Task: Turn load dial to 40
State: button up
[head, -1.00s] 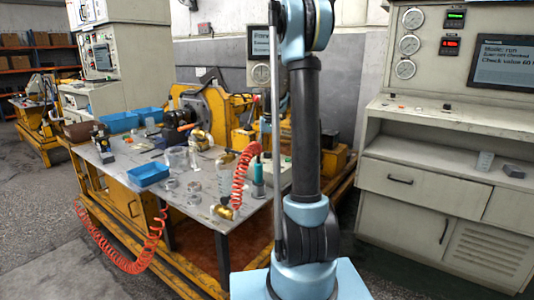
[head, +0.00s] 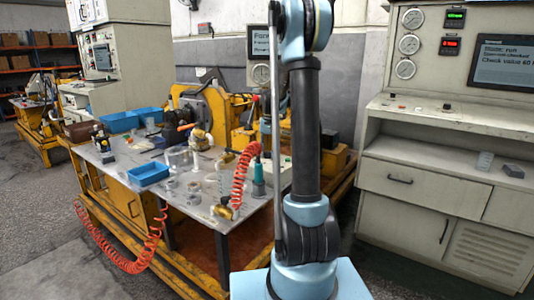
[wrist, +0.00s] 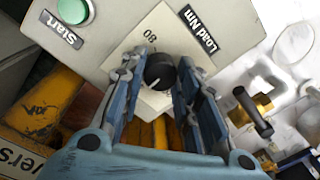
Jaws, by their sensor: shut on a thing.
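The load dial (wrist: 160,71) is a black round knob on a pale square plate in the wrist view. A light mark shows on its lower-left side in the picture. The number 80 (wrist: 150,36) is printed on the plate above it, and a "Load Nm" label (wrist: 198,29) is at the upper right. My gripper (wrist: 160,76) has a blue finger on each side of the knob and is shut on it. Other numbers on the plate are hidden or too small to read. I cannot make out the dial or my gripper in the head view.
A green button (wrist: 73,11) with a "Start" label (wrist: 62,30) sits left of the dial. In the head view, a metal table (head: 205,205) holds blue trays, fittings and a coiled red hose (head: 240,181). A grey cabinet with a screen (head: 507,63) stands at the right.

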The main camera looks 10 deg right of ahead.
aim_at(269, 153)
jog(key=o, duration=1.1)
jog(key=shift+c, duration=0.2)
notch_tip(269, 153, up, 12)
jog(key=shift+d, duration=0.35)
jog(key=shift+f, duration=0.1)
